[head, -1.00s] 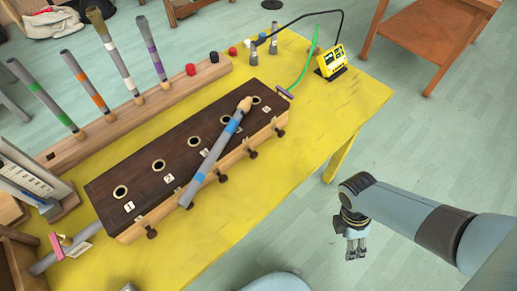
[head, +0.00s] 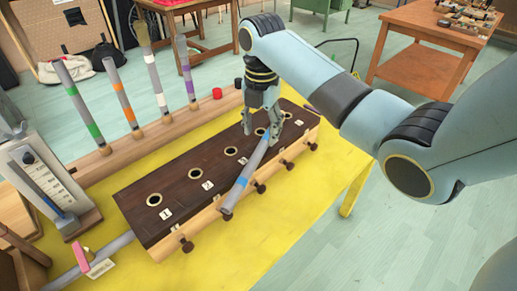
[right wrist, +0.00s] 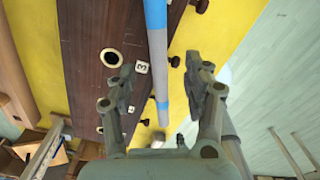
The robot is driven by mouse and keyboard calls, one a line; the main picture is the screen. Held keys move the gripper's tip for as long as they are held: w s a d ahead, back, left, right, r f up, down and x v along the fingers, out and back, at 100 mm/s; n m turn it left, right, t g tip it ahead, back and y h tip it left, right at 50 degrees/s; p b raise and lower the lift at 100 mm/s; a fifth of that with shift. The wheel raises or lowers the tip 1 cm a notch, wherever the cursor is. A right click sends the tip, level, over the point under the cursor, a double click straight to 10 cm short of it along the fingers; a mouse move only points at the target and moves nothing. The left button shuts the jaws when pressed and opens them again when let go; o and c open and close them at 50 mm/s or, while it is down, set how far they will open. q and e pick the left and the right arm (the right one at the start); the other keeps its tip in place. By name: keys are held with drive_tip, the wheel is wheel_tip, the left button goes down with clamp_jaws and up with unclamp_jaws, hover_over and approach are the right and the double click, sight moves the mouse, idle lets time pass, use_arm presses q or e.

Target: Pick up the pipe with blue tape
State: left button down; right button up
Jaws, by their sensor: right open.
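The grey pipe with blue tape (head: 244,181) lies slantwise across the dark wooden block (head: 183,188), its near end reaching over the front edge. Its far end is hidden behind my right gripper (head: 261,130). That gripper points down over the far part of the pipe, open. In the right wrist view the pipe (right wrist: 156,50) runs between the two spread fingers (right wrist: 160,72), with a gap on each side. Whether the fingers are level with it or above it, I cannot tell. My left gripper is not in view.
Several upright taped pipes stand in a wooden rack (head: 122,150) behind the block. The yellow table (head: 285,230) is bare in front of the block.

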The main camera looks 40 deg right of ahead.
sight(260, 148)
wheel_tip(260, 148, down, 6)
drive_tip(key=shift+w+r, duration=0.1)
clamp_jaws()
idle(0.5)
